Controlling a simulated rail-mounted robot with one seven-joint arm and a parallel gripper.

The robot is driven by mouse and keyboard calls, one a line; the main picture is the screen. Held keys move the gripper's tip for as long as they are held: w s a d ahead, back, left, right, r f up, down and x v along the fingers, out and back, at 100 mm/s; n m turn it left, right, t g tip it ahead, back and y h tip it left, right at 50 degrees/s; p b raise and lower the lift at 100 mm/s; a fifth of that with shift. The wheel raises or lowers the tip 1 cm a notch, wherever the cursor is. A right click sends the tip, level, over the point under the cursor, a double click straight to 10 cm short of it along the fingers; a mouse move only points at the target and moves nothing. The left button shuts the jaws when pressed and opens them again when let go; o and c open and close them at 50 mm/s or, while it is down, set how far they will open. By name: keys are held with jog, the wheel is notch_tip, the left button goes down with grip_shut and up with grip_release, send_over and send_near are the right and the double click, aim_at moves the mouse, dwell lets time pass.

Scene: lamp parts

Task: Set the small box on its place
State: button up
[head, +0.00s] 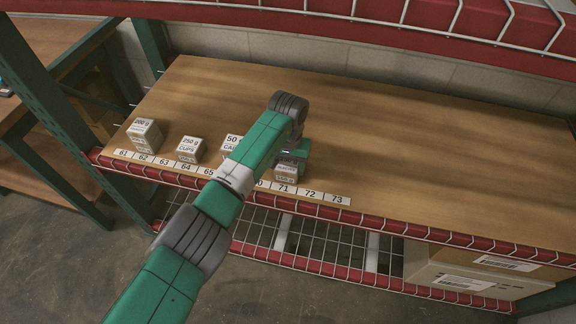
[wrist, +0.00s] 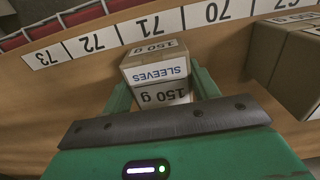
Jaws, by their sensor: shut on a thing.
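The small box (head: 286,173) is a pale carton just behind the label strip, near number 71. In the wrist view the small box (wrist: 156,72) shows "SLEEVES" and "150 g", upside down in the picture, with a brown top edge. My green gripper (head: 295,154) is shut on the box from behind. In the wrist view its fingers (wrist: 162,86) lie along both sides of the box. The box faces labels 70 and 71. I cannot tell whether its underside touches the shelf.
The label strip (head: 311,194) runs along the front edge, above a red rail. Other boxes stand to the left: a 200 g box (head: 145,134), a 250 g cups box (head: 190,150) and one partly behind my arm (head: 231,144). The shelf to the right is clear.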

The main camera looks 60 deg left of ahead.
aim_at(288, 164)
jog(key=shift+f, duration=0.15)
jog(key=o, duration=1.1)
jog(key=shift+c, duration=0.2)
notch_tip(288, 164, up, 12)
jog(key=p, duration=0.6)
jog(key=shift+r, duration=0.2)
